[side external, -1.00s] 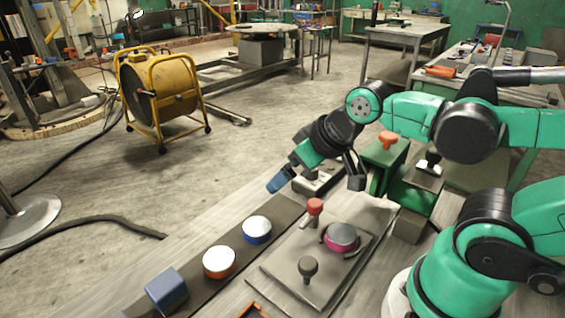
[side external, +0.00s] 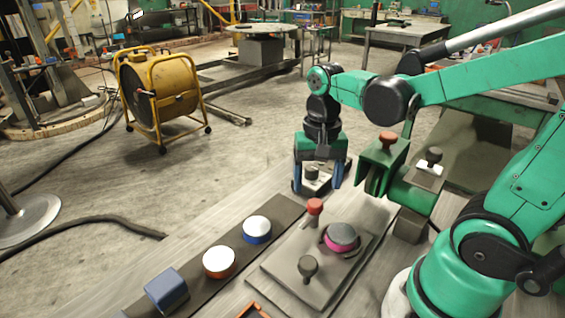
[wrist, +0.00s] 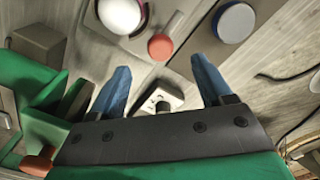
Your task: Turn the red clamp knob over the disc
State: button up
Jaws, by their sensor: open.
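The red clamp knob (side external: 315,206) stands upright on a grey plate (side external: 285,276), beside the disc (side external: 342,238) with its grey top and pink side. In the wrist view the red knob (wrist: 160,47) lies just beyond my fingertips, with the pale disc (wrist: 119,14) up and left of it. My gripper (side external: 316,187) points down, open and empty, behind the red knob in the side view. Its two blue fingers (wrist: 160,72) are wide apart and apart from the knob. A small pale block with a dark knob (wrist: 163,98) shows between them.
A dark grey knob (side external: 308,266) stands on the plate's near side. A dark strip left of it bears a blue-rimmed disc (side external: 257,229), an orange-rimmed disc (side external: 219,262) and a blue block (side external: 166,290). A green fixture with an orange-red knob (side external: 388,139) stands right of my gripper.

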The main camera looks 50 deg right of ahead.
aim_at(315, 202)
jog(key=shift+f, duration=2.35)
grip_shut()
